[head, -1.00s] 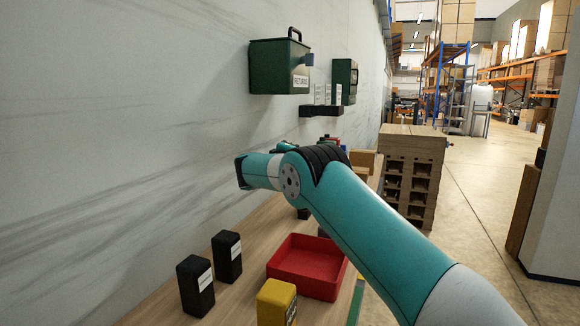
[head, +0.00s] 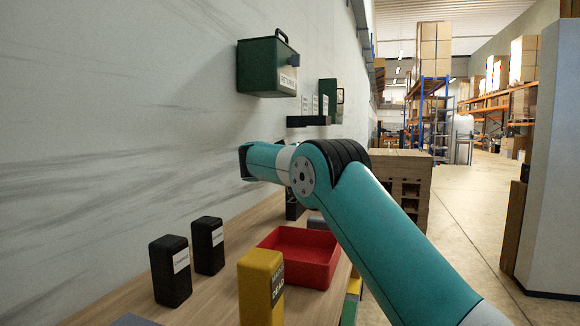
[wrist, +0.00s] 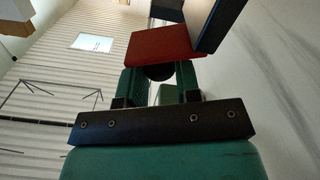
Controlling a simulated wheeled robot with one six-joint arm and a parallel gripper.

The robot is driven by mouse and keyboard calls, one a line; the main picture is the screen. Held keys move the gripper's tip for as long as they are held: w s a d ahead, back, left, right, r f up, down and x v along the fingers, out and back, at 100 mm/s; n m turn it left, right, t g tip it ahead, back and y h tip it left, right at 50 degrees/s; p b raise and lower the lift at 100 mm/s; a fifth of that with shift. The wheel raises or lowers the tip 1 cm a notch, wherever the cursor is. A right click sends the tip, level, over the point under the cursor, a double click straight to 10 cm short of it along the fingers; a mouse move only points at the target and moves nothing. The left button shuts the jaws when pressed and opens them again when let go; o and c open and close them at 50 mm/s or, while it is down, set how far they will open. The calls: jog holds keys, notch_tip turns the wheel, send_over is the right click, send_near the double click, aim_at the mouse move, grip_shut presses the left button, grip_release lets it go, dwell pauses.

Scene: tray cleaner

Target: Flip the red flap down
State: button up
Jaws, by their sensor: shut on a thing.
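The red flap (wrist: 160,43) shows in the wrist view as a flat red panel just beyond my fingertips. A dark, rounded part lies at its lower edge, between my two green fingers. My gripper (wrist: 159,76) is shut on the flap, apparently at this dark part; the exact contact is hard to see. A dark box-like body (wrist: 218,22) stands close to the right of the flap. In the head view my arm hides the flap and my fingers.
On the wooden bench (head: 125,300) stand a red tray (head: 318,273), a yellow box (head: 254,290) and two black boxes (head: 170,272) (head: 207,246). A green case (head: 264,68) is on the wall above. Wooden pallets (head: 410,190) stand behind my arm; open floor lies to the right.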

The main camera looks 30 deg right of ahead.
jog(key=shift+s+d+f+m+b, duration=0.15)
jog(key=shift+s+f+m+b, duration=0.1)
jog(key=shift+m+b, duration=0.5)
jog(key=shift+s+d+f+m+b, duration=0.1)
jog(key=shift+d+f+m+b, duration=0.1)
jog(key=shift+m+b, duration=0.5)
jog(key=shift+s+d+f+m+b, duration=0.1)
jog(key=shift+s+f+m+b, duration=0.15)
jog(key=shift+m+b, duration=0.5)
jog(key=o, duration=0.9)
jog(key=b+v, duration=0.2)
jog(key=v, duration=1.5)
jog(key=shift+s+a, duration=0.1)
jog(key=shift+a, duration=0.05)
